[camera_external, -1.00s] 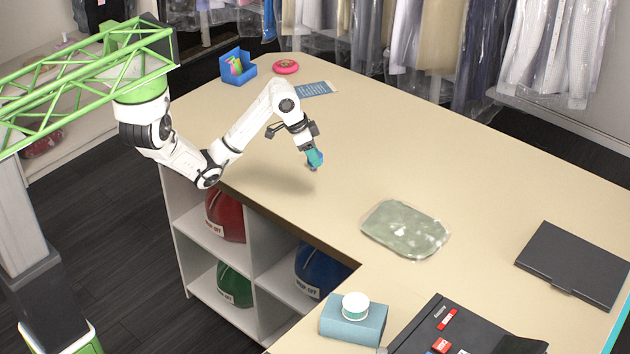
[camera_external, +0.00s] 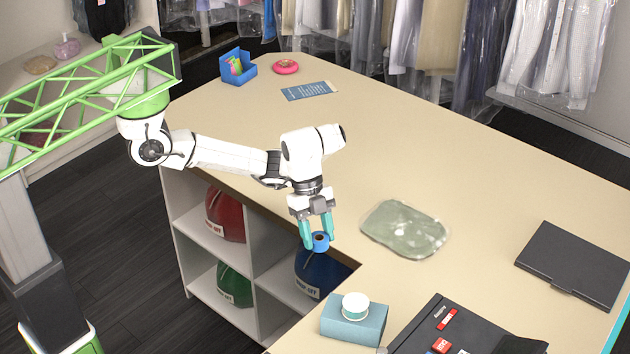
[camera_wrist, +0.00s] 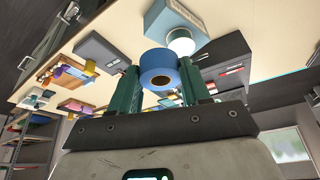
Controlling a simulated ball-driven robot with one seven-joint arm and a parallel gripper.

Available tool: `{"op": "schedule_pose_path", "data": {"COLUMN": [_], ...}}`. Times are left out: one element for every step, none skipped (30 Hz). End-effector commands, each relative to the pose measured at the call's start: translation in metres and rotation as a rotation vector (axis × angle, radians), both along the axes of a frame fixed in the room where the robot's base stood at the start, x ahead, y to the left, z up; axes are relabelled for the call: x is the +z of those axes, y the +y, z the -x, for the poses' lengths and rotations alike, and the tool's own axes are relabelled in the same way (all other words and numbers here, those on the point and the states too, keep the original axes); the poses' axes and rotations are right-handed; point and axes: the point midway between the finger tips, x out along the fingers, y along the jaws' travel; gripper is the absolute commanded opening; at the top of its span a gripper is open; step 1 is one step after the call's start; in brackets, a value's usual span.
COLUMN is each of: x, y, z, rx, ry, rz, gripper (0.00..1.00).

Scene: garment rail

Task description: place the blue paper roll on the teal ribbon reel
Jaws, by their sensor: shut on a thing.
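My gripper (camera_external: 317,238), with teal fingers, is shut on the blue paper roll (camera_external: 321,243). It holds the roll in the air near the counter's inner edge, in front of the shelf openings. The roll also shows between the fingers in the wrist view (camera_wrist: 160,62), its round end with a dark hole facing the camera. The teal ribbon reel (camera_external: 355,307), white on top with a teal rim, lies flat on a blue-grey box (camera_external: 352,329) at the lower middle. The reel is to the right of and nearer the camera than the roll, apart from it. Nothing rests on it.
A black case (camera_external: 480,333) stands right of the box. A clear-wrapped green packet (camera_external: 404,229) lies on the counter (camera_external: 480,190), right of my gripper. A dark flat case (camera_external: 572,264) lies far right. A blue holder (camera_external: 238,70) and pink ring (camera_external: 286,67) stand at the back.

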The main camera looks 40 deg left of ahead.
Motion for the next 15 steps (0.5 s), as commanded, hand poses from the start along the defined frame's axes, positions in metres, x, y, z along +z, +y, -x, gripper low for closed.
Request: {"op": "schedule_pose_path", "data": {"x": [0.003, 0.004, 0.007, 0.008, 0.010, 0.012, 0.013, 0.013, 0.014, 0.014, 0.014, 0.012, 0.011, 0.009, 0.005], "y": [-0.004, -0.005, -0.006, -0.006, -0.006, -0.006, -0.006, -0.006, -0.007, -0.007, -0.009, -0.011, -0.014, -0.018, -0.024], "z": [0.022, 0.032, 0.044, 0.052, 0.059, 0.068, 0.073, 0.077, 0.081, 0.082, 0.083, 0.082, 0.080, 0.077, 0.072], "rx": [-0.058, -0.084, -0.117, -0.140, -0.158, -0.180, -0.193, -0.204, -0.215, -0.220, -0.223, -0.226, -0.229, -0.227, -0.226], "ry": [-0.004, -0.003, -0.001, -0.002, -0.002, -0.001, -0.001, -0.001, -0.001, 0.001, 0.001, 0.003, 0.004, 0.005, 0.006], "rz": [0.003, 0.002, 0.002, 0.002, 0.002, 0.002, 0.002, 0.001, 0.001, 0.001, 0.000, 0.000, 0.000, -0.002, -0.002], "gripper": [0.18, 0.18, 0.18, 0.18, 0.18, 0.18, 0.18, 0.18, 0.18, 0.18, 0.18, 0.18, 0.18, 0.18, 0.18]}}
